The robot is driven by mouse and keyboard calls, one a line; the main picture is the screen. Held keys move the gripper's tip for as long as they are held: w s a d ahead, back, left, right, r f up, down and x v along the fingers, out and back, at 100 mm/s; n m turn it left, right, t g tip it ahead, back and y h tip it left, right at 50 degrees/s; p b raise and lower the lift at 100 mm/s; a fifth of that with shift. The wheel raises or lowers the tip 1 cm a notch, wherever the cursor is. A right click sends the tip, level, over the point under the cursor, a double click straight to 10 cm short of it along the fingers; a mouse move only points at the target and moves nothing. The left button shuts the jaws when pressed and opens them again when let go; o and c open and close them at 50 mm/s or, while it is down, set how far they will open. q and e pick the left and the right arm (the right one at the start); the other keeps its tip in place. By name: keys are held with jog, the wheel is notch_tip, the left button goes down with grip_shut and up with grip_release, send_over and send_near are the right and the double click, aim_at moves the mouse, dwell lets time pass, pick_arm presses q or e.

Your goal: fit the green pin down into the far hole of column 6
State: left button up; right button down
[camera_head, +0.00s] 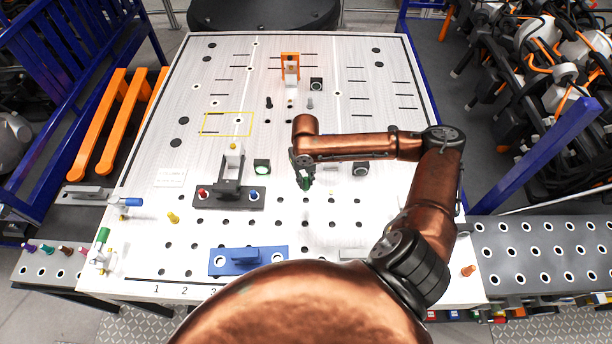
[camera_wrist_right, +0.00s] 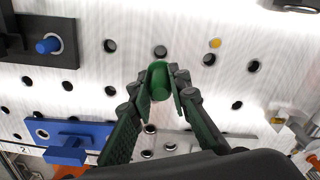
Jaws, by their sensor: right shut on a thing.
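The green pin (camera_wrist_right: 160,82) is between the fingers of my right gripper (camera_wrist_right: 162,88) in the right wrist view, its round end facing the camera. My right gripper (camera_head: 305,181) is shut on it, above the white perforated board (camera_head: 140,262), right of the dark grey fixture. In the right wrist view a hole (camera_wrist_right: 160,51) shows just beyond the pin, and other holes lie around it. The pin's lower end is hidden, and it appears to be above the board. The column 6 label is hidden behind my arm; labels 1 to 3 show. My left gripper is not in view.
A dark grey fixture (camera_head: 230,197) with a red and a blue pin stands left of my gripper. A blue handled plate (camera_head: 247,262) lies at the front. Black blocks (camera_head: 361,168) and (camera_head: 262,166) stand nearby. A yellow peg (camera_head: 173,217) is at left.

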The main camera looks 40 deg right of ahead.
aim_at(306, 189)
jog(key=shift+f, duration=0.2)
notch_tip(306, 189, down, 6)
jog(key=b, duration=0.6)
jog(key=shift+r, duration=0.25)
jog(key=shift+p, duration=0.4)
jog(key=shift+f, duration=0.3)
dwell(0.6)
jog(key=shift+f+b, duration=0.5)
jog(key=shift+f, duration=1.1)
jog(key=shift+f, duration=0.15)
jog(key=c, duration=1.7)
grip_release()
jog(key=shift+c, duration=0.2)
